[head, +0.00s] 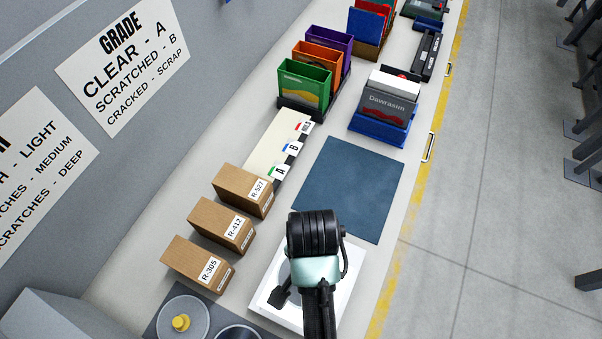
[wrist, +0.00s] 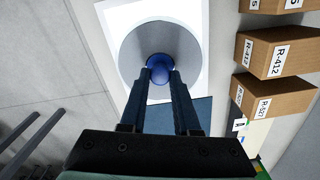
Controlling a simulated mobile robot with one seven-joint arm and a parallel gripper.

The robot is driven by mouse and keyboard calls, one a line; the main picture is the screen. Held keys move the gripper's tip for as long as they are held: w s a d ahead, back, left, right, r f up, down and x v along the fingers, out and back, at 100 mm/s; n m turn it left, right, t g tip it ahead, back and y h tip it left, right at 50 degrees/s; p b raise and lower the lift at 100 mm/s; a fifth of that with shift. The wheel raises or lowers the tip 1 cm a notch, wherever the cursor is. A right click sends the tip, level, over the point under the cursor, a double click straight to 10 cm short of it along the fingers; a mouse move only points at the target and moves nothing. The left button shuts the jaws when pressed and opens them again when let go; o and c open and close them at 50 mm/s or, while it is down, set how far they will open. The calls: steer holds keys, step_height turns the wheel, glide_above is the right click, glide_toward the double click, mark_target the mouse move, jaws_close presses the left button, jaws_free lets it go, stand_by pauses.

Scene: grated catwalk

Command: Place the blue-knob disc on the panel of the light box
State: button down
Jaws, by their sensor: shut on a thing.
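The blue-knob disc (wrist: 133,52) is a round grey plate with a blue knob (wrist: 160,63) at its middle. My gripper (wrist: 160,76) is shut on the knob, one finger on each side. The light box (head: 349,279) is a white square box at the bottom of the head view. In the wrist view its bright white panel (wrist: 112,18) shows around the disc, so the disc is over it. I cannot tell whether the disc touches the panel. In the head view my arm hides most of the disc and the knob.
A yellow-knob disc (head: 196,312) sits at the lower left. Cardboard boxes (head: 238,190) line the left side. A bare blue mat (head: 350,185) lies beyond the light box. Coloured bins (head: 303,86) and a blue holder (head: 378,127) stand farther back. The bench edge is at right.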

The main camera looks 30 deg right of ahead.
steer(key=f, duration=0.3)
steer(key=shift+s+a, duration=0.15)
steer(key=shift+s, duration=0.15)
steer(key=shift+w+f+p, duration=0.1)
steer(key=shift+f+p, duration=0.25)
steer(key=shift+f, duration=2.05)
steer(key=shift+f, duration=0.1)
steer(key=c, duration=0.6)
jaws_free()
steer(key=shift+c, duration=0.2)
step_height(320, 180, up, 12)
steer(key=shift+r, duration=0.15)
